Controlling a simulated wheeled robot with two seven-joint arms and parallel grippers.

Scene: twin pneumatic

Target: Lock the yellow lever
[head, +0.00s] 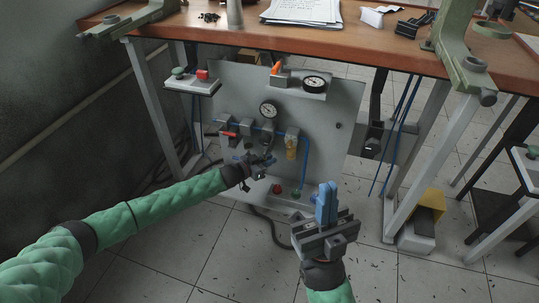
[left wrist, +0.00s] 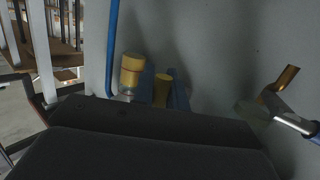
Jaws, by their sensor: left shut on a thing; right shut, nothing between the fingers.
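A yellow lever (left wrist: 163,88) shows as a short yellow piece between the blue fingers of my left gripper (left wrist: 168,88) in the left wrist view. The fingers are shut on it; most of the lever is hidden. In the head view my left gripper (head: 264,161) is at the lower middle of the grey panel (head: 335,150), and it covers the lever there. My right gripper (head: 326,204) is shut and empty, its blue fingers together and pointing up, in front of the panel's lower right.
The panel carries a gauge (head: 268,110), an orange-red lever (head: 229,134), a yellow-bowled unit (head: 291,148), blue tubing (head: 307,165), and red (head: 277,189) and green (head: 296,192) buttons. A wooden table (head: 330,42) stands above. A yellow pedal box (head: 427,207) is at right.

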